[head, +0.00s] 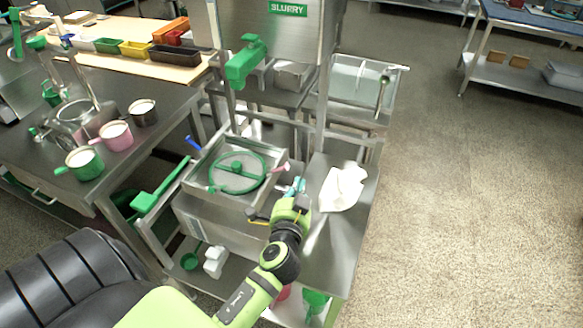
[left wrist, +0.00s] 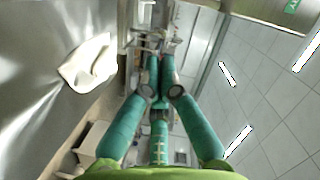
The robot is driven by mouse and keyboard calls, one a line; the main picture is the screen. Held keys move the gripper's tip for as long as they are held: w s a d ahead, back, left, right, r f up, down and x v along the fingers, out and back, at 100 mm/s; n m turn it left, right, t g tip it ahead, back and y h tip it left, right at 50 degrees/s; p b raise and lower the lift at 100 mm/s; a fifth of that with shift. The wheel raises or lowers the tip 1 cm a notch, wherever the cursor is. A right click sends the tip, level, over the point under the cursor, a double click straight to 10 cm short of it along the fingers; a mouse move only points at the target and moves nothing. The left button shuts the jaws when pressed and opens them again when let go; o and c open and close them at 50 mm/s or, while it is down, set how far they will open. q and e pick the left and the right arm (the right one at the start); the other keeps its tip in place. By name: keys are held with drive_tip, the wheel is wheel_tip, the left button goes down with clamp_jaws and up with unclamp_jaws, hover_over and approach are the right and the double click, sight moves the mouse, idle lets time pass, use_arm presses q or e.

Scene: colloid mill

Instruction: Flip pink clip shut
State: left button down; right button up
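A small pink clip (head: 281,168) shows at the right rim of the steel hopper tray (head: 213,167), just beyond my left fingertips. It looks tilted outward; I cannot make it out in the left wrist view. My left gripper (head: 296,185) is right of and nearer than the clip, apart from it as far as I can tell. In the left wrist view its teal fingers (left wrist: 160,58) run nearly parallel with their tips together, and nothing shows between them. A blue clip (head: 194,142) sticks up at the tray's left rim. My right gripper is not in view.
A green ring with a hub (head: 236,172) lies in the tray. A white cloth (head: 342,188) lies on the steel bench to the right and also shows in the left wrist view (left wrist: 88,62). A green-handled spout (head: 246,62) hangs behind. Open floor lies right.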

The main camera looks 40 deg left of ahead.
sight(279, 170)
use_arm(q)
drive_tip(key=w+a+f+p, duration=0.1)
drive_tip(key=w+a+f, duration=0.2)
drive_tip(key=w+a, duration=0.3)
drive_tip(key=shift+w+a+f+p, duration=0.3)
drive_tip(key=shift+w+a+f, duration=0.05)
drive_tip(key=shift+w+a, duration=0.1)
drive_tip(key=shift+d, duration=0.1)
drive_tip(key=a+f+b, duration=0.1)
drive_tip(key=b, duration=0.1)
drive_tip(key=a+f+b, duration=0.2)
drive_tip(key=shift+s+a, duration=0.3)
drive_tip(key=shift+s, duration=0.1)
drive_tip(key=shift+a+f, duration=0.1)
drive_tip(key=shift+a, duration=0.1)
drive_tip(key=shift+r, duration=0.25)
